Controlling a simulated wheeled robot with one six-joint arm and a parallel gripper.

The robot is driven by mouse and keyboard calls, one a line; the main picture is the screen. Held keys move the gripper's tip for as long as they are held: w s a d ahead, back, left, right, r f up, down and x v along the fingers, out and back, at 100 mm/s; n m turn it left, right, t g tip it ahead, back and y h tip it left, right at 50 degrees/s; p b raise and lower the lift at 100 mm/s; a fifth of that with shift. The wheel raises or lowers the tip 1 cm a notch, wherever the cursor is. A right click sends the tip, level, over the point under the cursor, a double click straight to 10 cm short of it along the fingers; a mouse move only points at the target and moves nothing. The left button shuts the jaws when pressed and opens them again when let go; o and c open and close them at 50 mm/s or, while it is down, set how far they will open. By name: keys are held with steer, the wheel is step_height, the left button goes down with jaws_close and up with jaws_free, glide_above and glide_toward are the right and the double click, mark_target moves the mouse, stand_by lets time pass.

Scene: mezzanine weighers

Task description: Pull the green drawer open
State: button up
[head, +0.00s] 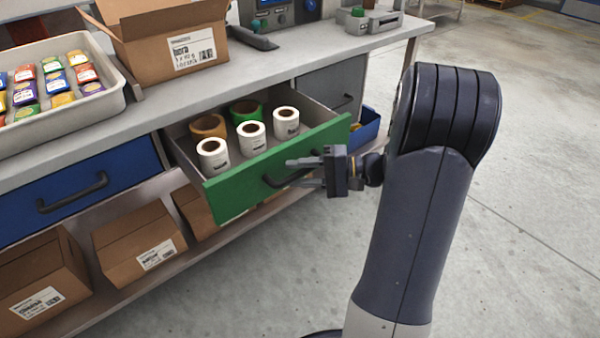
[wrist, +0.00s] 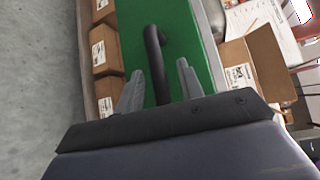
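The green drawer (head: 275,165) stands pulled well out from under the workbench, with its inside showing. It holds several rolls, mostly white (head: 252,138), with a brown one and a green one at the back. Its dark handle (head: 274,181) is on the green front, partly behind my gripper in the head view. My gripper (head: 305,172) is at the handle. In the wrist view the dark handle bar (wrist: 157,60) lies between the two grey fingers of my gripper (wrist: 160,75), with a visible gap on each side. The fingers look open.
A blue drawer (head: 80,192) to the left is shut. Cardboard boxes (head: 138,240) stand on the shelf below. On the bench top are an open carton (head: 170,50) and a tray (head: 112,98) of colourful packets. The floor to the right is clear.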

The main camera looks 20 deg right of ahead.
steer(key=p+v, duration=0.1)
steer(key=v, duration=0.9)
steer(key=shift+s+d+p, duration=0.2)
steer(key=shift+d+p, duration=0.1)
steer(key=b+x, duration=0.1)
steer(key=x, duration=0.9)
steer(key=shift+w+a+b, duration=0.15)
steer(key=shift+a+b, duration=0.05)
steer(key=shift+b, duration=0.15)
steer(key=shift+w+a, duration=0.1)
steer(key=shift+a, duration=0.15)
steer(key=shift+w, duration=0.25)
steer(key=shift+s, duration=0.1)
